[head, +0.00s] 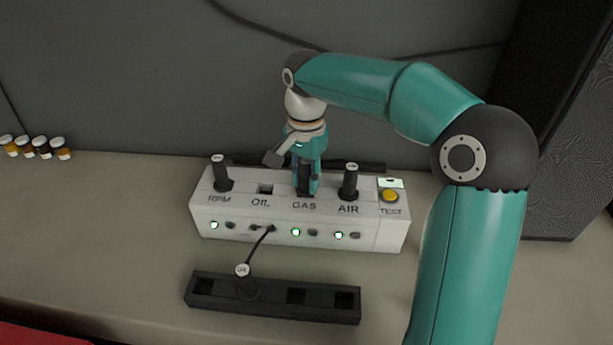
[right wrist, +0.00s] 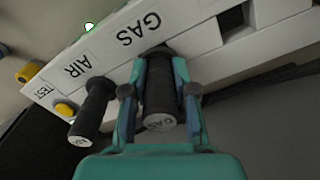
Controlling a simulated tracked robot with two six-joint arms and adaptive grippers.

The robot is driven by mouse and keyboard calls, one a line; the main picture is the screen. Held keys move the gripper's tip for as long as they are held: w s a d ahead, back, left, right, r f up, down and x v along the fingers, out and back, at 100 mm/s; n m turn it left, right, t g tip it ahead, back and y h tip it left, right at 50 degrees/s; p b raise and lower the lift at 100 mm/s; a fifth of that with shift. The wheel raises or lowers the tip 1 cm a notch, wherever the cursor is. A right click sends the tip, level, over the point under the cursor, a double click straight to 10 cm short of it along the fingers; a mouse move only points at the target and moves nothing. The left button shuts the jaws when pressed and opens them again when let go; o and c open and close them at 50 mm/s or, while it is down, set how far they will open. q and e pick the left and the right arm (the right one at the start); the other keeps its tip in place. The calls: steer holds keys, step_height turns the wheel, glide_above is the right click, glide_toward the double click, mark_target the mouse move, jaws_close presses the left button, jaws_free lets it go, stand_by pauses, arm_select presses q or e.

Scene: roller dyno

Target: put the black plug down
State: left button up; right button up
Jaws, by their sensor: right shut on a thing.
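The black plug (right wrist: 160,92), with GAS on its end cap, is between the fingers of my right gripper (right wrist: 160,98) in the right wrist view. In the head view my right gripper (head: 306,178) points down over the white box (head: 230,212), at the GAS label, shut on the plug (head: 303,180). The plug stands upright at the GAS socket; the fingers partly hide its base, so I cannot tell how deep it sits. My left gripper is not in view.
Black plugs stand at RPM (head: 221,174) and AIR (head: 350,182); the OIL socket (head: 265,188) is empty. A corded OIL plug (head: 244,272) stands in the black rack (head: 272,299) in front, beside empty slots. A yellow TEST button (head: 390,195) is at the right.

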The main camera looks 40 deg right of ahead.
steer(key=shift+f, duration=0.25)
steer(key=o, duration=1)
steer(key=shift+c, duration=0.2)
steer(key=shift+r, duration=0.5)
step_height(320, 180, up, 12)
steer(key=shift+f+p, duration=0.2)
steer(key=shift+p, duration=0.9)
